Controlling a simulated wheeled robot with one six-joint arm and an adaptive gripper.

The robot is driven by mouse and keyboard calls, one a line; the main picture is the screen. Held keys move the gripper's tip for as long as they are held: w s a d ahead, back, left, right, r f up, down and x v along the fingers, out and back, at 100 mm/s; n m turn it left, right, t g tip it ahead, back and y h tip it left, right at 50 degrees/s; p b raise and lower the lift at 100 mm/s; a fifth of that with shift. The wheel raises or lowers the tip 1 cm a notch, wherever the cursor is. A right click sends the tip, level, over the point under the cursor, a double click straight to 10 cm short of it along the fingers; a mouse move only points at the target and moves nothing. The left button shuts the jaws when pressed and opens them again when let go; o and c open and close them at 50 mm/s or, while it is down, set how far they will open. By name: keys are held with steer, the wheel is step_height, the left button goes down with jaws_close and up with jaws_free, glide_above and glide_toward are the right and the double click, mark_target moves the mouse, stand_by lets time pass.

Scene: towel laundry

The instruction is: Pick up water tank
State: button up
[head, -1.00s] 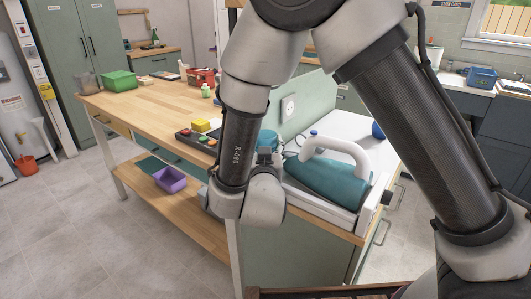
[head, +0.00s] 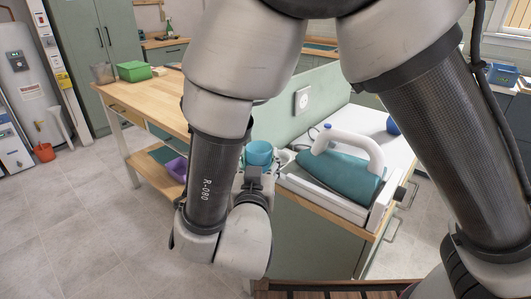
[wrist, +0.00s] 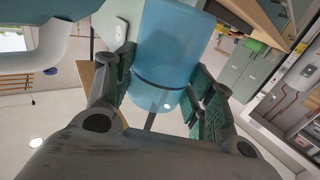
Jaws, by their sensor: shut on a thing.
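The water tank is a translucent blue cup-like vessel, held between the two green-padded fingers of my gripper (wrist: 165,85) in the wrist view. The water tank (wrist: 172,45) fills the upper middle there, with a dark band across it. In the head view the water tank (head: 258,152) shows as a small blue cylinder just beyond my wrist, left of the steam iron. The teal and white iron (head: 343,172) rests on its white base (head: 330,205) at the counter end. My fingers are mostly hidden behind my wrist in the head view.
The wooden worktop (head: 150,105) runs to the back left with a green box (head: 134,71) on it. A pale green panel with a socket (head: 302,99) stands behind the tank. A purple bin (head: 177,169) sits on the lower shelf.

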steer(key=shift+s+a, duration=0.3)
steer(key=shift+s, duration=0.5)
steer(key=shift+s+a, duration=0.3)
steer(key=shift+s, duration=0.45)
steer(key=shift+s+a, duration=0.3)
steer(key=shift+s, duration=0.5)
